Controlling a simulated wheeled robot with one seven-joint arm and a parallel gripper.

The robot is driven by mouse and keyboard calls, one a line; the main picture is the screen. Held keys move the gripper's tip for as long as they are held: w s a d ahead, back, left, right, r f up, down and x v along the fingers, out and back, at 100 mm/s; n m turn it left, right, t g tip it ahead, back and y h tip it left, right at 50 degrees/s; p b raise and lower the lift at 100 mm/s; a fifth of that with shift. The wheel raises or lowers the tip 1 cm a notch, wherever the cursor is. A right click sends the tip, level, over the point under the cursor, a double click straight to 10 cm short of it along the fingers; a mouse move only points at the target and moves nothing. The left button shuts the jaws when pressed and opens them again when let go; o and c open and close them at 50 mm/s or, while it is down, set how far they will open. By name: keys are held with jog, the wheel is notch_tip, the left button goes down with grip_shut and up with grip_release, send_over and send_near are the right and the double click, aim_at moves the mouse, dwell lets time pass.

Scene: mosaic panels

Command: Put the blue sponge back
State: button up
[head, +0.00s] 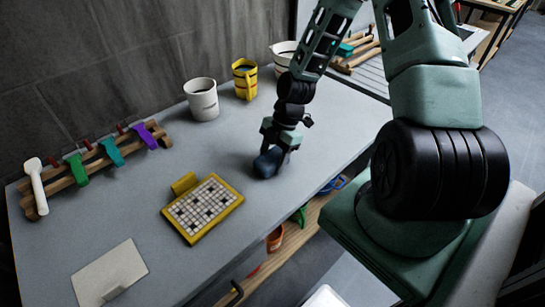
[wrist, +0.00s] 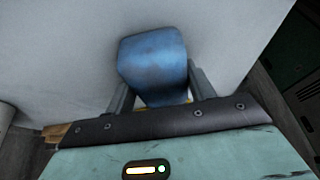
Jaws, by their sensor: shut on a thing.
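The blue sponge (head: 268,163) is at my gripper (head: 274,155) near the front edge of the grey table, right of the mosaic panel. In the wrist view the blue sponge (wrist: 153,62) sits between the two fingers of my gripper (wrist: 154,96), which is shut on it. The sponge is on or just above the tabletop; I cannot tell which. Part of it is hidden behind the fingers in the head view.
A yellow-framed mosaic panel (head: 203,209) lies left of my gripper. A white cup (head: 202,101) and a yellow cup (head: 244,80) stand at the back. A wooden rack (head: 95,160) holds several coloured tools at left. A pale plate (head: 110,272) lies front left.

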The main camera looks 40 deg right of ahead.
jog(key=shift+f, duration=0.2)
jog(key=o, duration=0.9)
jog(key=shift+r, duration=0.2)
